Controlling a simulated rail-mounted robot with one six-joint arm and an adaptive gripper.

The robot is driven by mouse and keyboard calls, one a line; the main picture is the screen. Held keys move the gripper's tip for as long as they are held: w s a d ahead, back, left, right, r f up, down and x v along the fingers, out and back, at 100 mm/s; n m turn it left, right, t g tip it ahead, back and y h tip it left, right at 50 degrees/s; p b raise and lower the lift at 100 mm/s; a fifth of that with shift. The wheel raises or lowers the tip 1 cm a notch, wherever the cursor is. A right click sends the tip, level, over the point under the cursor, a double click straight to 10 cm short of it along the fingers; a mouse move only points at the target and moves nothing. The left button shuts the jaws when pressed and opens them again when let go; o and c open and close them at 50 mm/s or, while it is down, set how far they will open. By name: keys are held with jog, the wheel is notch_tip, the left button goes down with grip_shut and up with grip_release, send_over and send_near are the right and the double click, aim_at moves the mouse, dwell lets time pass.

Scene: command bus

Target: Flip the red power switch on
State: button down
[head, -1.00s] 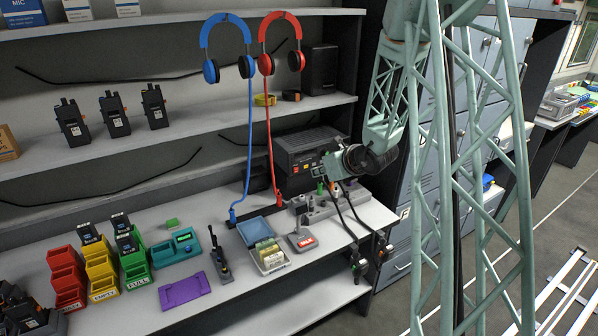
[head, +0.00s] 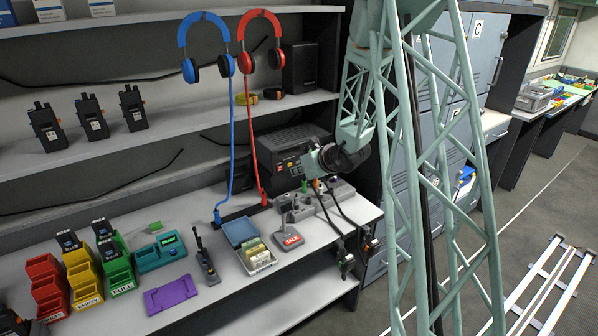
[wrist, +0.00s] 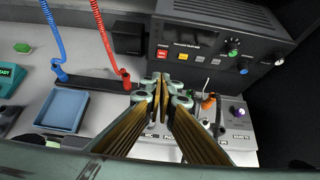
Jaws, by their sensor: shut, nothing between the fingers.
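The red power switch (wrist: 163,54) shows in the wrist view as a small red square on the front of a black radio unit (wrist: 200,38). The unit also stands at the back of the counter in the head view (head: 278,143). My gripper (wrist: 163,82) is shut and empty. In the wrist view its fingertips appear just below the red switch; I cannot tell the gap in depth, and no contact shows. In the head view my gripper (head: 308,170) is in front of the unit's right part and hides some of its front.
A grey control panel (head: 328,196) with knobs and cables lies below my gripper.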

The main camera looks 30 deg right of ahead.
aim_at(280, 169)
jog(key=shift+w+a+f, duration=0.1)
jog(key=shift+w+f, duration=0.45)
jog(key=shift+w, duration=0.95)
jog(key=shift+w+a+f, duration=0.1)
jog(key=shift+w+f, duration=0.4)
jog(key=shift+w, duration=0.95)
jog(key=shift+w+a+f, duration=0.1)
jog(key=shift+w+f, duration=0.45)
jog(key=shift+w, duration=0.95)
jog(key=shift+d+r+p, duration=0.1)
jog(key=shift+p, duration=0.2)
